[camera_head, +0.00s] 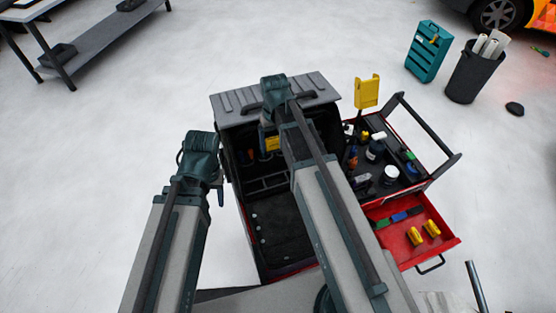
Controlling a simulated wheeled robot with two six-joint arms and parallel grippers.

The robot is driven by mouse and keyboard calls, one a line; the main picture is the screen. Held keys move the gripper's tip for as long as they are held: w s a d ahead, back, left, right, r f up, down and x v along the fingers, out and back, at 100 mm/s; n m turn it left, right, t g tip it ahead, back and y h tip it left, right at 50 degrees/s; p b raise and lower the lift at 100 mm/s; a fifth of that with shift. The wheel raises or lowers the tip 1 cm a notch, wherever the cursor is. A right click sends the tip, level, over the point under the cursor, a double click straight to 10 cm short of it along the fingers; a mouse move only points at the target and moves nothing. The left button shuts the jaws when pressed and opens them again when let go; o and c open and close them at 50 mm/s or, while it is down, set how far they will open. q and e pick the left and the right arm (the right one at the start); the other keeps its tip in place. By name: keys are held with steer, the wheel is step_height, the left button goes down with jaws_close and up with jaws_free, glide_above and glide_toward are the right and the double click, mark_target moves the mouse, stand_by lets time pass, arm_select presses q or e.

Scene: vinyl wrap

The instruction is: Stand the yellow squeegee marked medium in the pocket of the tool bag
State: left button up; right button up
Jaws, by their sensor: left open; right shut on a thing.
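My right arm reaches over the dark tool bag (280,225), and its gripper (268,140) is shut on a yellow piece (273,144), apparently the squeegee, at the bag's far part. The arm hides part of the grip, and the marking is too small to read. I cannot tell whether the piece touches a pocket. My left gripper (220,192) is open beside the bag's left side; its fingers are mostly hidden by its own wrist. Two small yellow tools (423,233) lie in the red drawer (445,241); their markings are unreadable.
A cart top (413,183) with bottles, jars and a black handle (430,122) stands right of the bag. A yellow holder (367,92) rises at its back. A teal case (427,52) and a dark bin (472,78) stand farther off.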

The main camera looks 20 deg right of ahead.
steer(key=shift+s+a+f+b, duration=0.1)
steer(key=shift+a+f+b, duration=0.05)
steer(key=shift+f+b, duration=0.3)
step_height(320, 180, down, 8)
steer(key=b, duration=0.7)
steer(key=shift+b, duration=0.3)
steer(key=shift+f, duration=0.15)
step_height(320, 180, down, 9)
steer(key=b, duration=0.9)
steer(key=shift+f+b, duration=0.15)
steer(key=shift+b, duration=0.15)
steer(key=shift+f+b, duration=0.35)
steer(key=shift+s+f+b, duration=0.2)
steer(key=shift+f+b, duration=0.1)
steer(key=shift+b, duration=0.15)
